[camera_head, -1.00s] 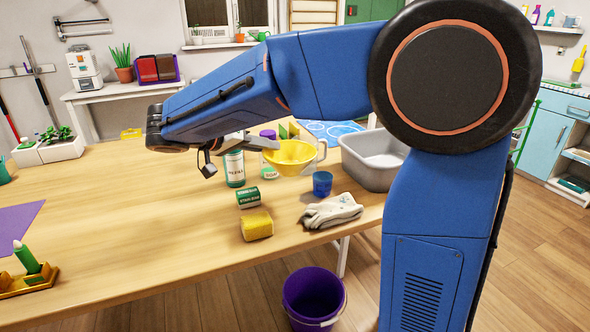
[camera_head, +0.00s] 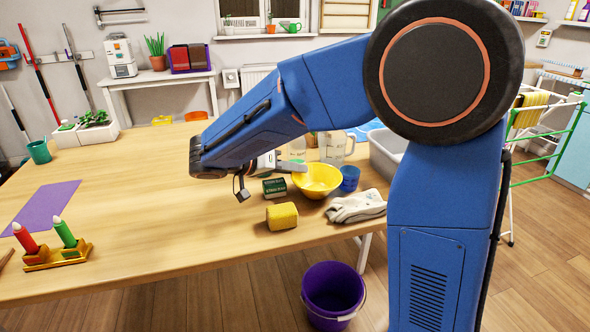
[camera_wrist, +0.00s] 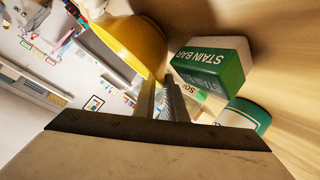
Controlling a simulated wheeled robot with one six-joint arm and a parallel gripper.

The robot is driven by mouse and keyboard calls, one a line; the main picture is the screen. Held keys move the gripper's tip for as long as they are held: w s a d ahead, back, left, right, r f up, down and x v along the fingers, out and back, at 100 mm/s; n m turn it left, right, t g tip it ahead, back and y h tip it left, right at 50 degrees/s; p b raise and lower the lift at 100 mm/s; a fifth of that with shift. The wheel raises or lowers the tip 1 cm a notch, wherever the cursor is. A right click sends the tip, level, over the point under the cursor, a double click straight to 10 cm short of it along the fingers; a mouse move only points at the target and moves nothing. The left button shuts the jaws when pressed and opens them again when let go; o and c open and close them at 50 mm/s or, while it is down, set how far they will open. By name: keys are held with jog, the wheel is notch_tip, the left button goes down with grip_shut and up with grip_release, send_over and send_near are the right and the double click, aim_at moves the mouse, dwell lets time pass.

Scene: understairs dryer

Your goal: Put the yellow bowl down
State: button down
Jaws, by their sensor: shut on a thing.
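The yellow bowl (camera_head: 318,181) is upright at the right part of the wooden table, low over or on its surface; I cannot tell whether it touches. My gripper (camera_head: 296,167) comes from the left and is shut on the bowl's rim. In the wrist view the gripper fingers (camera_wrist: 168,92) run up to the yellow bowl (camera_wrist: 130,42) at the top. The lower part of my arm hides some of the space behind the gripper.
A green stain bar box (camera_head: 275,187) and a yellow sponge (camera_head: 282,215) lie left of the bowl. A blue cup (camera_head: 349,178), gloves (camera_head: 357,206) and a grey basin (camera_head: 387,150) are to its right. A purple bucket (camera_head: 332,292) stands on the floor.

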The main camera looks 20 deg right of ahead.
jog(key=shift+f, duration=0.1)
jog(key=c, duration=1.8)
grip_release()
jog(key=shift+a+r, duration=0.15)
jog(key=shift+r, duration=0.05)
jog(key=shift+o, duration=0.2)
jog(key=v, duration=1.1)
jog(key=a+r+m+h, duration=0.1)
jog(key=a, duration=0.4)
jog(key=x, duration=0.7)
jog(key=s+x, duration=0.1)
jog(key=x, duration=0.3)
jog(key=shift+w+d, duration=0.1)
jog(key=shift+d, duration=0.35)
jog(key=shift+f+x, duration=0.2)
jog(key=shift+x, duration=2.4)
